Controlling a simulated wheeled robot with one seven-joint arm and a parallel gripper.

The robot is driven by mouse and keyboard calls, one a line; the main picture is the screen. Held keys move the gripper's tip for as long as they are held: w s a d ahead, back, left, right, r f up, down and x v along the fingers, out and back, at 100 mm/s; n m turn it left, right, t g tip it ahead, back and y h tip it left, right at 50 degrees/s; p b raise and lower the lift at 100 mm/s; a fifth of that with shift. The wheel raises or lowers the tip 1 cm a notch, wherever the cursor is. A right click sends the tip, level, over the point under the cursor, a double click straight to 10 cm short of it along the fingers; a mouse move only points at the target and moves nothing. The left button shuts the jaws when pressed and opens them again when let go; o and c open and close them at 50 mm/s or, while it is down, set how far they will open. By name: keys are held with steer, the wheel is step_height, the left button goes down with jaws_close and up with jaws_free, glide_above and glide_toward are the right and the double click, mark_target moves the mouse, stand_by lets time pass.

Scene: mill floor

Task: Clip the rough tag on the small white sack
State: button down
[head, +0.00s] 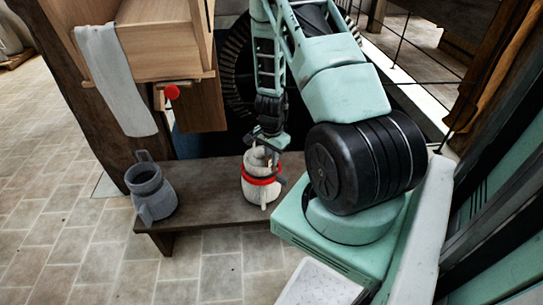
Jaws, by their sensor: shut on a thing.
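The small white sack (257,190) stands upright on a low dark bench in the head view. A red band runs around its upper part, with a dark piece beside it on the right. A pale strip hangs down its front. My gripper (270,149) is at the sack's top, pointing down. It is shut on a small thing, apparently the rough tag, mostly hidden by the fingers. I cannot tell whether that thing touches the sack.
The bench (207,195) is clear between the two sacks. A wooden chute (165,42) with a pale cloth (117,80) and a red knob (172,92) rises behind. Tiled floor lies open at left.

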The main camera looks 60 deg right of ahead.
stand_by(0.3)
steer(key=c, duration=1.3)
jaws_free()
step_height(320, 180, up, 17)
steer(key=p, duration=0.5)
steer(key=shift+r, duration=0.2)
